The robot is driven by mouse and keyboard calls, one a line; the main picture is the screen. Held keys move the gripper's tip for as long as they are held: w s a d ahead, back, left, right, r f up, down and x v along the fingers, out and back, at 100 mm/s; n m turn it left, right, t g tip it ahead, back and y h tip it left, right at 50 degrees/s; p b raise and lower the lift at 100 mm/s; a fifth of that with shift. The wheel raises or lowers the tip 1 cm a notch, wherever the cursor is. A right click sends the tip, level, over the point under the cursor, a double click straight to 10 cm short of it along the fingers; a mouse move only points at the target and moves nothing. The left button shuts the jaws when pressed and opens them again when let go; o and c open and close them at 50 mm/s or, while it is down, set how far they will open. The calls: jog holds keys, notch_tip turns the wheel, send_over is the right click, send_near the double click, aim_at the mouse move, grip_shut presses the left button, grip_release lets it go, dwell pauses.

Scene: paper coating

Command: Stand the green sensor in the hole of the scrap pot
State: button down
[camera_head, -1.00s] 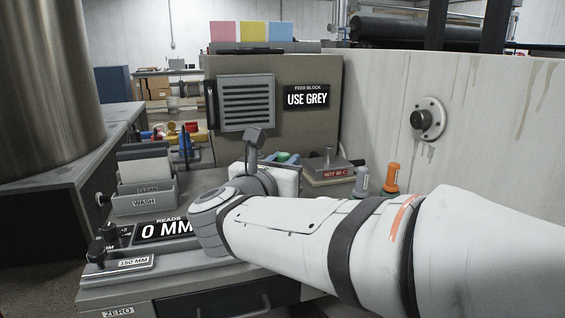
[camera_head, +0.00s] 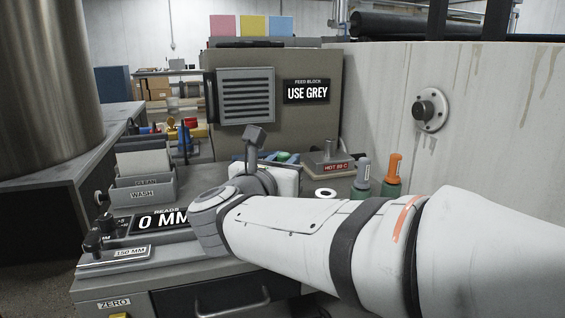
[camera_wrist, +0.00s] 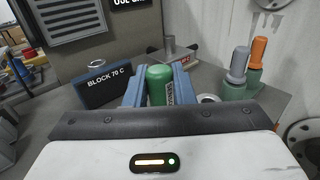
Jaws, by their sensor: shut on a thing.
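My gripper (camera_wrist: 158,88) has blue fingers shut on the green sensor (camera_wrist: 159,84), an upright green cylinder with a pale printed label. In the head view, the green sensor (camera_head: 284,157) shows just past my wrist; its lower part is hidden. A white ring with a dark centre (camera_head: 325,193) lies on the bench right of my gripper and also shows in the wrist view (camera_wrist: 208,98). It may be the mouth of the scrap pot, but no label confirms this. The sensor is apart from the ring.
A blue block marked 70 C (camera_wrist: 110,86) stands left of my gripper. A hot block (camera_head: 327,164) is behind. Green bottles with grey (camera_head: 362,180) and orange (camera_head: 393,176) tops stand right, near a pale wall (camera_head: 480,110). A wash rack (camera_head: 143,182) stands left.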

jog(key=shift+f+b, duration=1.4)
jog(key=shift+b, duration=0.15)
jog(key=c, duration=1.1)
grip_release()
jog(key=shift+c, duration=0.2)
jog(key=p+v, duration=0.1)
jog(key=v, duration=0.7)
jog(key=shift+w, duration=0.1)
